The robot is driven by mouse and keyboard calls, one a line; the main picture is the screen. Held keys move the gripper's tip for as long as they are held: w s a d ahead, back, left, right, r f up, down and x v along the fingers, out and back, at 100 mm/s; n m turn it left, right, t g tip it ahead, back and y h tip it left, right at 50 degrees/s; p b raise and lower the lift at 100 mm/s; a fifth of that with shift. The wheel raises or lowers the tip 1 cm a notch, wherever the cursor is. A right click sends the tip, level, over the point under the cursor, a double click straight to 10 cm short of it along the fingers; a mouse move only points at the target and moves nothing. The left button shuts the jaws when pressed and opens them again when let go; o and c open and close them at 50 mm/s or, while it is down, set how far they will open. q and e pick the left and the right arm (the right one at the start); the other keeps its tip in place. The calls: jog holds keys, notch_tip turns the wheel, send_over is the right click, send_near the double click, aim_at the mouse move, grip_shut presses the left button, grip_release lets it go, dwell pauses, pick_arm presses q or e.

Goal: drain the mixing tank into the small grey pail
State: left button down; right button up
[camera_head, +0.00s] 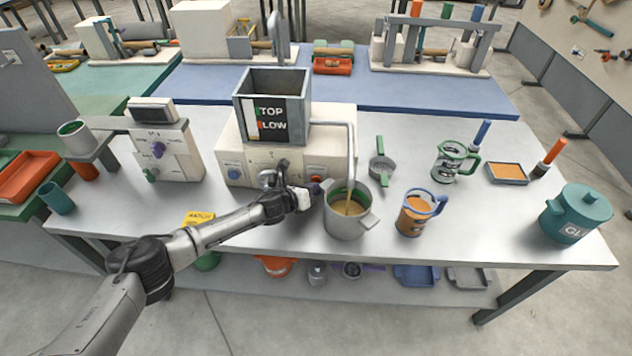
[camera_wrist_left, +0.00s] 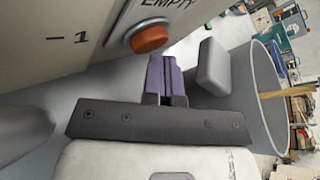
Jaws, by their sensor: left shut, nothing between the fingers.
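The mixing tank (camera_head: 255,108) is an open grey box on a cream base (camera_head: 262,158), with a front panel lettered STOP and LOW. The base has a blue button at left and an orange button (camera_head: 316,179); in the left wrist view the orange button (camera_wrist_left: 150,38) sits under the word EMPTY. A spout pipe (camera_head: 350,150) bends down over the small grey pail (camera_head: 345,225). A tan stream runs into the pail, with tan liquid inside. My left gripper (camera_head: 316,188) is shut and empty, just below the orange button and left of the pail. Its purple fingers (camera_wrist_left: 165,72) are together.
Right of the pail stand a blue-handled jug (camera_head: 413,216) of orange-brown liquid, a green-handled strainer (camera_head: 381,168), a green-framed glass jug (camera_head: 450,162) and a teal lidded pot (camera_head: 575,215). A control box (camera_head: 165,152) stands left. The table's front edge runs close below the pail.

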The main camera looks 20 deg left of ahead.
pick_arm(q)
jog(key=shift+w+a, duration=0.1)
jog(key=shift+w, duration=0.05)
dwell(0.3)
jog(key=shift+w+a, duration=0.1)
dwell(1.0)
dwell(2.3)
dwell(0.8)
dwell(0.3)
